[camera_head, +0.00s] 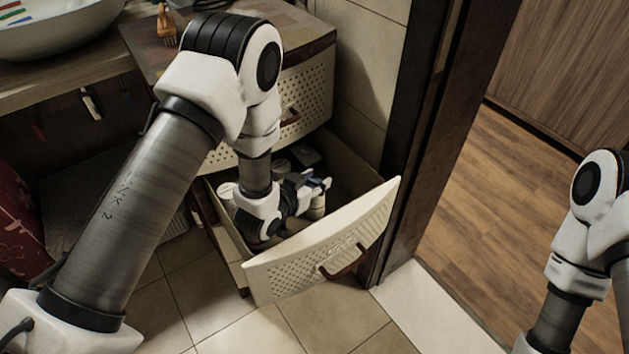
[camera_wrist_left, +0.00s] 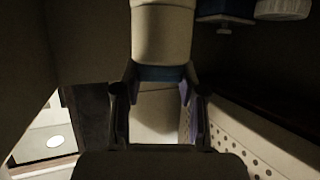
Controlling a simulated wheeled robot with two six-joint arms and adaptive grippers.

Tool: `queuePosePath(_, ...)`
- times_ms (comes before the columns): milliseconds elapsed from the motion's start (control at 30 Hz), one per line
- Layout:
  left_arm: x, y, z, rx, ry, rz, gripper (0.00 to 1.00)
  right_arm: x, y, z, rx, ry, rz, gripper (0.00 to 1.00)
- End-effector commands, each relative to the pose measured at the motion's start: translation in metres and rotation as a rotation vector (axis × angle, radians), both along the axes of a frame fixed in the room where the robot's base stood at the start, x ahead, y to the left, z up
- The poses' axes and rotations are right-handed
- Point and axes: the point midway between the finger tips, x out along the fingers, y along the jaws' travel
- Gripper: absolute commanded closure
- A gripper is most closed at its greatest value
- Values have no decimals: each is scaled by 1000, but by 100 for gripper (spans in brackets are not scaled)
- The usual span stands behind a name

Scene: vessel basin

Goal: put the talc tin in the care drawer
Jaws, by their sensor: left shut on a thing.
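The talc tin (camera_wrist_left: 163,38) is a pale cylinder held between the fingers of my left gripper (camera_wrist_left: 158,85) in the left wrist view. In the head view my left gripper (camera_head: 318,185) reaches down inside the open care drawer (camera_head: 352,238), shut on the tin (camera_head: 317,208). The drawer is cream with a perforated front and a brown handle. The tin is within the drawer walls; I cannot tell whether it touches the bottom. My right gripper is out of view; only part of that arm shows at the right edge.
Other items stand in the drawer, including a white-lidded jar (camera_head: 228,190). A blue item (camera_wrist_left: 225,14) and a ribbed white lid (camera_wrist_left: 283,9) show near the tin. A wooden-topped cabinet (camera_head: 290,42) rises behind, and a dark door frame (camera_head: 425,130) is close on the right.

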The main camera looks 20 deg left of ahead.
Motion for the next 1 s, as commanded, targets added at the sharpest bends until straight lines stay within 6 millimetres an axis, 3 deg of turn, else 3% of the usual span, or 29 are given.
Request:
queuePosePath(100,0,0,-4,0,0,0,100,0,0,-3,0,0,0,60)
queuePosePath(133,0,0,-3,0,0,0,52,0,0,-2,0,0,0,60)
queuePosePath(200,0,0,-3,0,0,0,34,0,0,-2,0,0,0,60)
queuePosePath(567,-2,1,2,0,1,0,34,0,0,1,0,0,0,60)
queuePosePath(900,-59,16,25,-1,3,2,34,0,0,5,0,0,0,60)
queuePosePath(1000,-66,18,28,0,1,1,34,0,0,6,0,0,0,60)
